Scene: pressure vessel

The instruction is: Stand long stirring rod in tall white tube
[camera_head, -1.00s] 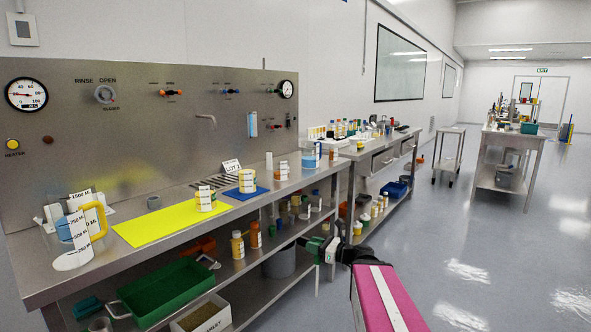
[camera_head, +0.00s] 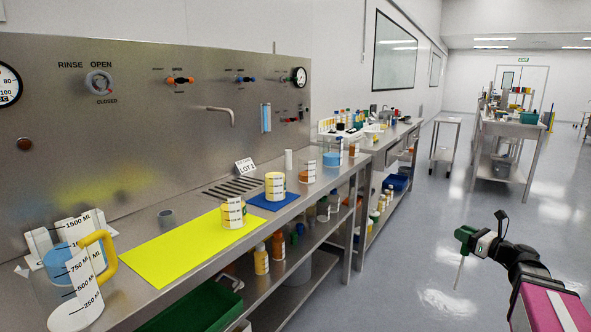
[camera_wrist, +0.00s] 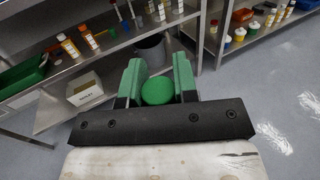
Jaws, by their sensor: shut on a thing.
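My gripper (camera_head: 465,237) is at the right of the head view, out over the floor in front of the benches. It is shut on the stirring rod (camera_head: 459,273), whose thin pale shaft hangs down, slightly tilted. In the wrist view the rod's round green top (camera_wrist: 157,91) sits between the two green fingers, and its shaft is hidden below. A slim white upright tube (camera_head: 288,160) stands toward the back of the steel bench, beyond the blue mat, well apart from my gripper. Its opening is too small to make out.
The bench (camera_head: 150,296) holds a large measuring jug (camera_head: 85,265), a yellow mat (camera_head: 178,243), a beaker (camera_head: 232,213) and a blue mat (camera_head: 270,201). A short grey cup (camera_head: 167,218) stands near the back panel. The floor (camera_head: 410,265) before the bench is clear.

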